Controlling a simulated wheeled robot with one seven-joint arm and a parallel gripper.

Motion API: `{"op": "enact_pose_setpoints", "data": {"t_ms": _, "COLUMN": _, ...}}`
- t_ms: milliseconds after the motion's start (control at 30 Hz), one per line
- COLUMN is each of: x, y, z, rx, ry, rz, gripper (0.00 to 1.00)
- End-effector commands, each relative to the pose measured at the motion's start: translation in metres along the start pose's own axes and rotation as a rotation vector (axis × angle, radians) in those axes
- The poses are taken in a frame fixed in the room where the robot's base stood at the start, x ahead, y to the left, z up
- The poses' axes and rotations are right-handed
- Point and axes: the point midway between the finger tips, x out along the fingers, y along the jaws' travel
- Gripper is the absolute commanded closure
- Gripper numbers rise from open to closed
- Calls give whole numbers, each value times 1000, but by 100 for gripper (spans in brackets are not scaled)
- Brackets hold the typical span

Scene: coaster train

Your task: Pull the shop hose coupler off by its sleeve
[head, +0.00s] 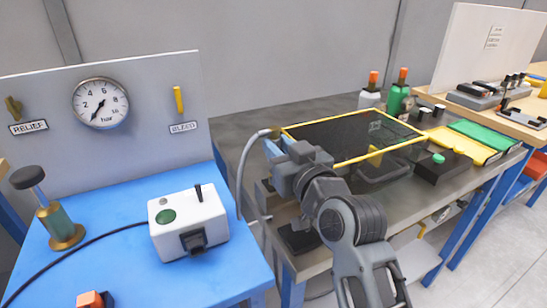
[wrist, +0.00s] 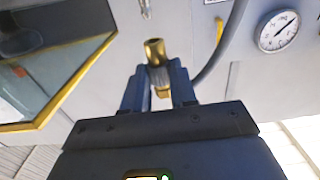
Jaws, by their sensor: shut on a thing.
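The brass coupler (wrist: 154,50) stands between the two fingers of my gripper (wrist: 158,88) in the wrist view. My gripper is shut on its ribbed lower part, which looks like the sleeve. The brass end with an open bore sticks out beyond the fingertips. In the head view my gripper (head: 274,148) is at the left end of the grey bench, and my arm hides the coupler. The grey shop hose (head: 241,175) arches up beside the gripper; it also shows in the wrist view (wrist: 216,58). I cannot tell whether the coupler is still joined to anything.
A yellow-framed dark panel (head: 345,135) lies just beyond my gripper. The blue table (head: 120,265) at left holds a white box (head: 188,226) and a brass-based plunger (head: 62,230). A pressure gauge (head: 101,103) and yellow bleed lever (head: 178,100) are on the grey board behind.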

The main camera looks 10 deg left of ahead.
Motion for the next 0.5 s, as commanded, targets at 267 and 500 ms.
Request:
{"op": "enact_pose_setpoints", "data": {"t_ms": 267, "x": 0, "y": 0, "z": -12, "rx": -1, "ry": 2, "rz": 0, "gripper": 100}}
{"op": "enact_pose_setpoints", "data": {"t_ms": 500, "x": 0, "y": 0, "z": -21, "rx": -1, "ry": 2, "rz": 1, "gripper": 100}}
